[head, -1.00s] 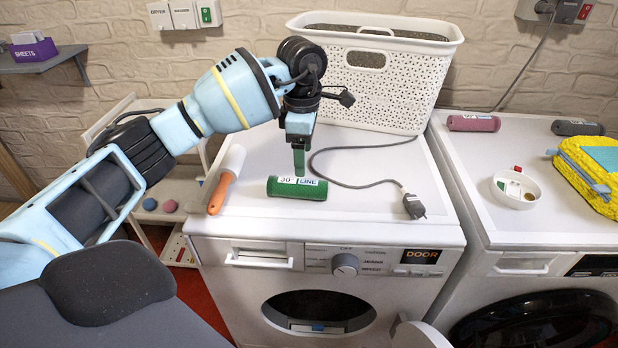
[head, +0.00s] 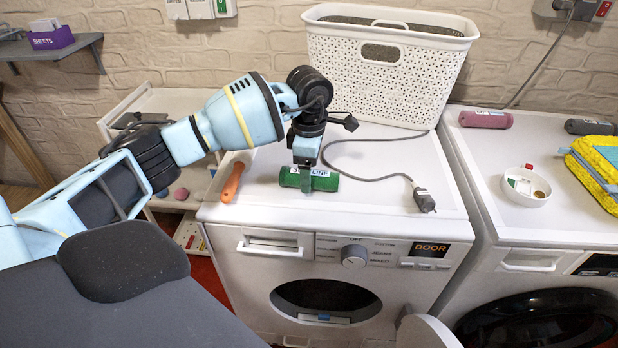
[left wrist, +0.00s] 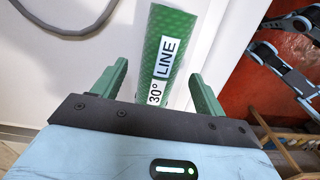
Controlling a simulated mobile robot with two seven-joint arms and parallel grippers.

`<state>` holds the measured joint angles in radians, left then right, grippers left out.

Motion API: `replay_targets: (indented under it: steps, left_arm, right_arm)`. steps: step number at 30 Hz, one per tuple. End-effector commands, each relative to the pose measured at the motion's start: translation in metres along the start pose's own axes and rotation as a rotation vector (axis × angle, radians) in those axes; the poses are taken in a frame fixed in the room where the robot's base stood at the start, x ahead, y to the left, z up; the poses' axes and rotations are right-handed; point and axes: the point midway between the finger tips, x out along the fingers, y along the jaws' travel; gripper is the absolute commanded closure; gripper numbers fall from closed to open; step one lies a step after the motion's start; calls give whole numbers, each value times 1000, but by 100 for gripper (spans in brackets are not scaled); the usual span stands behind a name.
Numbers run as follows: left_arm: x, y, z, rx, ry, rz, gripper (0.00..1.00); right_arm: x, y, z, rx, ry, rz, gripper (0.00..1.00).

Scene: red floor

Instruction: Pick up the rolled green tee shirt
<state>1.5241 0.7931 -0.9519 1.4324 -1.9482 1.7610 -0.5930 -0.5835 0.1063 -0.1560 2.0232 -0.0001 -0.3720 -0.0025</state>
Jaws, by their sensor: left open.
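The rolled green tee shirt (head: 322,181) lies on top of the left washing machine near its front edge, with a white "30° LINE" label. It also shows in the left wrist view (left wrist: 172,48), running between the fingers. My left gripper (head: 306,182) is right over the roll and points down. In the left wrist view its two green fingers (left wrist: 155,85) are apart, one on each side of the roll, and do not appear closed on it. In the head view the gripper hides part of the roll and its label. My right gripper is not in view.
An orange-handled tool (head: 232,182) lies left of the roll. A grey cable with a plug (head: 424,200) lies to its right. A white laundry basket (head: 392,70) stands behind. The right machine holds a pink roll (head: 485,119), a dark roll (head: 590,127) and a white bowl (head: 524,188).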

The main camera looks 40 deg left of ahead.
Motion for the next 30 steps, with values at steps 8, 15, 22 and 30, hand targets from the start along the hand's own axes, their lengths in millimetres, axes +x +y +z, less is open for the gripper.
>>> replay_targets:
  steps: [8,15,22,30]
  left_arm:
    - [11,0,0,1,0,-1,28]
    - [10,0,0,1,0,-1,47]
    - [10,0,0,1,0,-1,78]
    - [9,0,1,1,-1,0,80]
  right_arm:
    - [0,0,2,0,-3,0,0]
    - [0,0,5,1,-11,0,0]
    - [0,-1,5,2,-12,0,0]
    - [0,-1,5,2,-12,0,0]
